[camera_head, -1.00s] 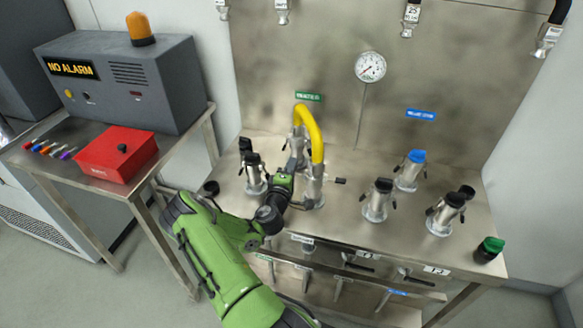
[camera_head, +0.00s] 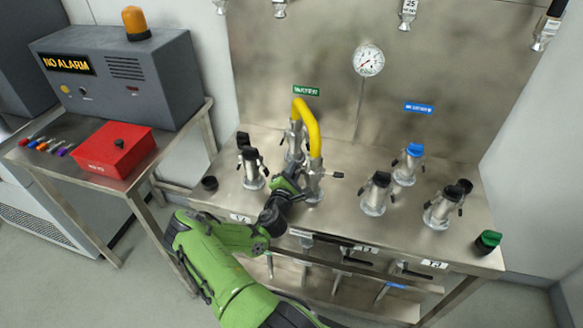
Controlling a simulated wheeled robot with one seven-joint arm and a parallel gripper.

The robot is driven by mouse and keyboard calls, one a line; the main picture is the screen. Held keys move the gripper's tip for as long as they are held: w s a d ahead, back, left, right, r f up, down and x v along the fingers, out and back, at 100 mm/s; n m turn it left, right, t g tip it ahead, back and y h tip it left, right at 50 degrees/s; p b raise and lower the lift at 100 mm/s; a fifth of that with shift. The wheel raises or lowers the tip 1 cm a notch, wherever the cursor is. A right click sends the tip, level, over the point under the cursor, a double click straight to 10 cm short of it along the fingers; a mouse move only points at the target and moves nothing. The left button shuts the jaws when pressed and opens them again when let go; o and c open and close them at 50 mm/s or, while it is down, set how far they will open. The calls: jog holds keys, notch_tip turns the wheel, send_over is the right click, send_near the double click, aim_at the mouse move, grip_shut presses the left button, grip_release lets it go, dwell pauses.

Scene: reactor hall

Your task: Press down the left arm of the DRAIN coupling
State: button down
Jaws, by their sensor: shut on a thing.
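The yellow hose (camera_head: 310,118) arches between two silver couplings on the steel bench. Its front coupling (camera_head: 315,183) stands upright, with a short dark right arm (camera_head: 337,174) sticking out sideways. My gripper (camera_head: 301,190) is low at this coupling's left side, shut on what appears to be its left arm. My gripper hides that arm, so its exact angle cannot be told. The rear coupling (camera_head: 295,140) stands behind it. The labels are too small to read, so I cannot confirm which coupling is DRAIN.
Black-capped couplings stand left (camera_head: 252,168) and right (camera_head: 376,193), with a blue-capped one (camera_head: 408,165) behind. A loose black cap (camera_head: 209,183) and a green cap (camera_head: 488,241) sit near the bench edges. A red box (camera_head: 115,150) is on the left table.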

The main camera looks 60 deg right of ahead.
jog(key=shift+s+f+n, duration=0.2)
jog(key=shift+n, duration=0.35)
jog(key=shift+s+f+n, duration=0.15)
jog(key=shift+n, duration=0.4)
jog(key=shift+f, duration=0.1)
jog(key=c, duration=1.2)
grip_release()
